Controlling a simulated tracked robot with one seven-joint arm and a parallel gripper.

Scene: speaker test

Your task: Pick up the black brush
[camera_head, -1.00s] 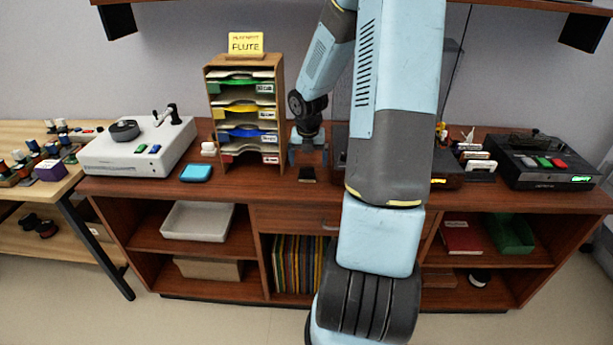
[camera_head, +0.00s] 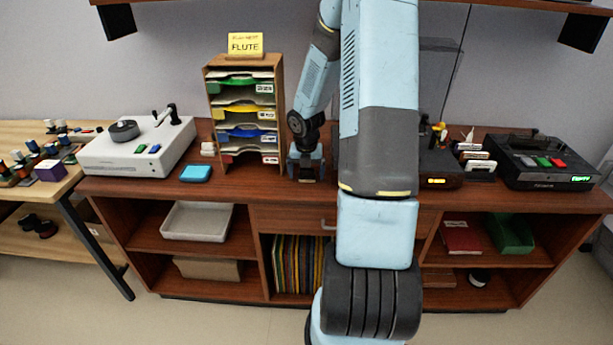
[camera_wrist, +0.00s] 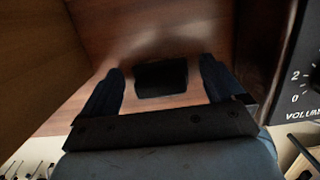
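The black brush (camera_wrist: 161,78) lies on the brown wooden cabinet top. In the wrist view it shows as a dark block between and just beyond the two blue fingers of my gripper (camera_wrist: 160,90). The fingers are apart, with a gap on each side of the brush. In the head view my gripper (camera_head: 306,172) is low over the cabinet top, right of the paper sorter, and the brush shows as a small dark patch (camera_head: 307,180) at the fingers. Whether the fingertips touch the wood I cannot tell.
The wooden sorter (camera_head: 279,110) with the FLUTE sign stands close left of my gripper. A blue pad (camera_head: 196,173) and a white turntable (camera_head: 120,160) are further left. A device with a volume dial (camera_wrist: 300,85) is close on the right. A black player (camera_head: 540,165) stands far right.

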